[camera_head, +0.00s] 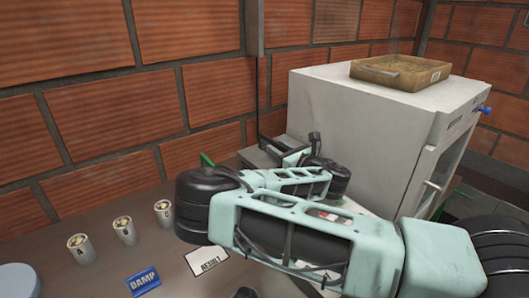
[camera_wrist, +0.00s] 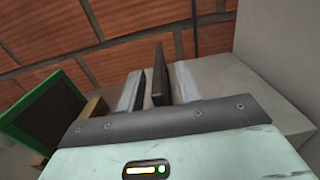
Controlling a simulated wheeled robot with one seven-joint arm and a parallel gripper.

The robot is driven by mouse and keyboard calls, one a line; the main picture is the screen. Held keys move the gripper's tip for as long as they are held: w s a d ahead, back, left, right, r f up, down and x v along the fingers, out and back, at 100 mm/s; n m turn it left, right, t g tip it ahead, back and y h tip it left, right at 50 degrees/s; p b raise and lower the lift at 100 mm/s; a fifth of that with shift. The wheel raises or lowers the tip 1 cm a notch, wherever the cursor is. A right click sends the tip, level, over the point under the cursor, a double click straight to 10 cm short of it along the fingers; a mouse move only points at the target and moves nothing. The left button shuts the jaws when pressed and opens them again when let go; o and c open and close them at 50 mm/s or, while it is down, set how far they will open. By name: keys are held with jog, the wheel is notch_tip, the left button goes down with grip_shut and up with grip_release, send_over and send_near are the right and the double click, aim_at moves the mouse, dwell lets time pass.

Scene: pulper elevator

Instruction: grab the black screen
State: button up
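A thin dark slab, seen nearly edge-on in the wrist view and likely the black screen (camera_wrist: 160,75), stands upright between my gripper's fingers. My gripper (camera_wrist: 157,88) is open around it, with a finger on each side and narrow gaps showing. The slab's lower end is hidden behind the gripper body. A second panel, dark with a green frame (camera_wrist: 45,112), leans at the left of the wrist view. In the head view my arm hides the slab; only a bit of the green frame (camera_head: 207,160) shows.
A large white cabinet (camera_head: 365,125) stands right of my gripper, with a wooden tray (camera_head: 402,72) on top. Three small cups, one of them the middle cup (camera_head: 125,230), a blue DAMP sign (camera_head: 143,280) and a RESULT card (camera_head: 207,262) are on the counter. A brick wall (camera_head: 100,80) stands behind.

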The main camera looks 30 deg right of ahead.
jog(key=shift+w, duration=0.15)
grip_shut()
jog(key=shift+r, duration=0.15)
